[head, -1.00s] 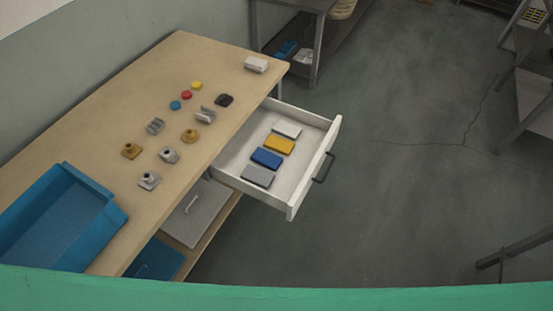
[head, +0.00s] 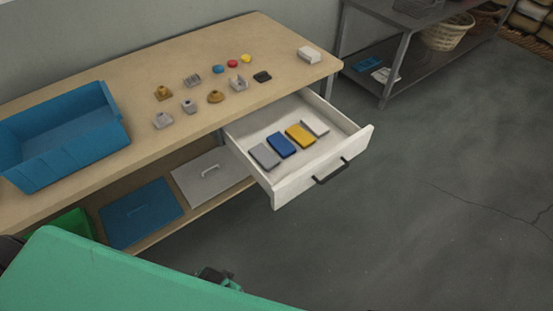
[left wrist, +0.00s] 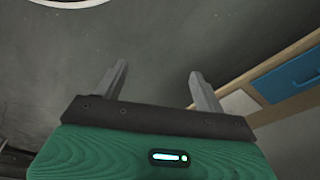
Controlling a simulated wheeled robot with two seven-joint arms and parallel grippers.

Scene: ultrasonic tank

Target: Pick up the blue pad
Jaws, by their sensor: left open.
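The blue pad (head: 282,146) lies flat in the open white drawer (head: 322,180), between a grey pad (head: 264,156) and a yellow pad (head: 300,135). A white pad (head: 315,127) lies past the yellow one. My left gripper (left wrist: 158,72) is open and empty in the left wrist view, above bare floor. It is away from the drawer, and the pad is not in that view. A small dark part (head: 218,278) shows at the bottom of the head view beside my green body; I cannot tell what it is. My right gripper is not seen.
The workbench (head: 190,55) holds a blue bin (head: 65,135), small metal fittings, coloured discs and a white block (head: 309,54). Its lower shelf has a blue lid (head: 140,212) and a grey lid (head: 210,175). The floor (head: 420,240) right of the drawer is clear.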

